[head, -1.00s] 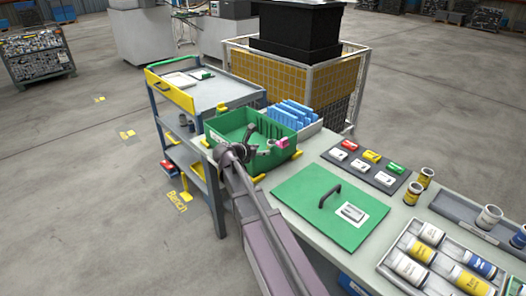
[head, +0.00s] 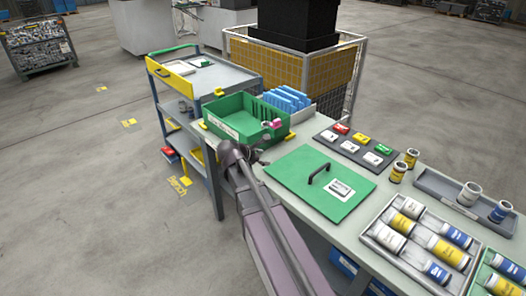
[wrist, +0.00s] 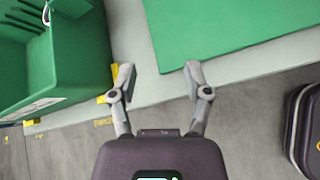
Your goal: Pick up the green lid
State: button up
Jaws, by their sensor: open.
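The green lid (head: 319,187) is a flat square panel with a dark arched handle (head: 318,173) and a white label. It lies flat on the grey bench. In the wrist view the green lid (wrist: 215,30) fills the upper right, and its handle is out of that view. My gripper (wrist: 158,75) is open and empty, above the bench edge just short of the lid. In the head view my gripper (head: 257,160) is left of the lid, between it and the green bin, partly hidden by my arm.
A green open bin (head: 229,117) stands behind, holding a few small items; it also shows in the wrist view (wrist: 75,55). Blue dividers (head: 287,100), a board of coloured blocks (head: 355,145), jars and a crate of cans (head: 378,238) share the bench.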

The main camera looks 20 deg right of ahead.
jog(key=s+a+f+m+g+y, duration=0.2)
jog(key=s+a+f+m+y, duration=0.1)
jog(key=s+a+m+y, duration=0.2)
jog(key=s+a+f+m+g+y, duration=0.2)
jog(key=s+a+f+m+y, duration=0.2)
jog(key=s+a+m, duration=0.4)
jog(key=shift+s+a+f+m+y, duration=0.35)
jog(key=shift+s+m+y, duration=0.15)
jog(key=shift+s+m, duration=2.1)
jog(key=shift+s+n, duration=0.2)
jog(key=shift+n, duration=0.1)
